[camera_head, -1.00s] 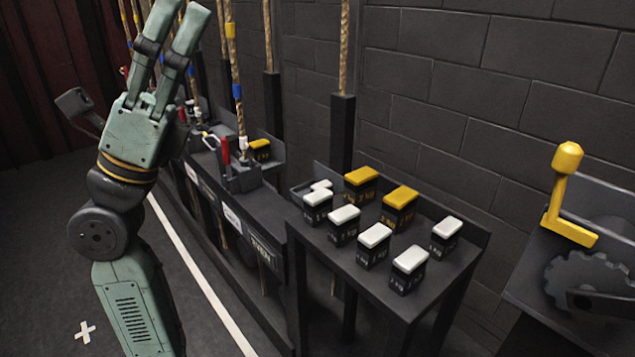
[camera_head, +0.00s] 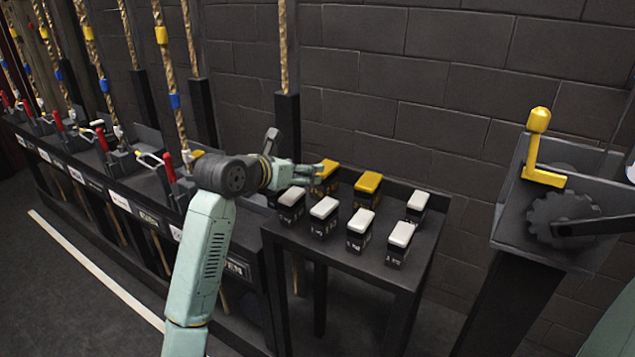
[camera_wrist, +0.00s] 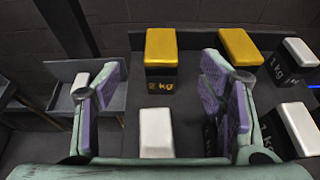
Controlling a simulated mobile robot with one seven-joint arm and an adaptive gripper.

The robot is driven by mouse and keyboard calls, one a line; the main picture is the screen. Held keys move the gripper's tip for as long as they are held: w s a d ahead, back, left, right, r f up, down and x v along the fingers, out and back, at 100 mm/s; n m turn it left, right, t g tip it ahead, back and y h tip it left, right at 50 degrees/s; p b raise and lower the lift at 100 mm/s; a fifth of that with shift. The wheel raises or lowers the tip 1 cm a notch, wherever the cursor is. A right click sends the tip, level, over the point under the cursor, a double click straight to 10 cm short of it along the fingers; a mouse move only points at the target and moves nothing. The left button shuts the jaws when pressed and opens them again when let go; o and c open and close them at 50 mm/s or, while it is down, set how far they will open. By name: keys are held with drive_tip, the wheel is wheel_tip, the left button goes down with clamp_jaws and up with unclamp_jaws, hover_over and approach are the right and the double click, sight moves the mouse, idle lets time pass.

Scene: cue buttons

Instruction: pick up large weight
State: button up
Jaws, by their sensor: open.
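Two large weights with yellow tops stand upright on a dark table in the head view. The left one (camera_head: 328,170) is partly hidden by my gripper, and the right one (camera_head: 367,189) is clear. In the wrist view the left large weight (camera_wrist: 161,57) bears "2 kg" and stands ahead, in line with the gap between my fingers. The other large weight (camera_wrist: 240,46) is ahead to the right. My gripper (camera_head: 312,176) is open and empty, with purple-padded fingers spread; it also shows in the wrist view (camera_wrist: 160,98). I cannot tell whether a finger touches anything.
Several smaller white-topped weights stand close by; one (camera_wrist: 156,132) is nearer, between my fingers in the picture. The table (camera_head: 340,258) has a raised back edge before a brick wall. Ropes and levers line the left. A yellow crank (camera_head: 540,150) stands at the right.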

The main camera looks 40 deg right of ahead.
sight(325, 181)
drive_tip(key=shift+f+p+x, duration=0.2)
drive_tip(key=shift+p+x, duration=1.35)
drive_tip(key=shift+x, duration=3.25)
drive_tip(key=shift+s, duration=0.15)
drive_tip(key=shift+c, duration=0.5)
clamp_jaws()
drive_tip(key=shift+r, duration=0.35)
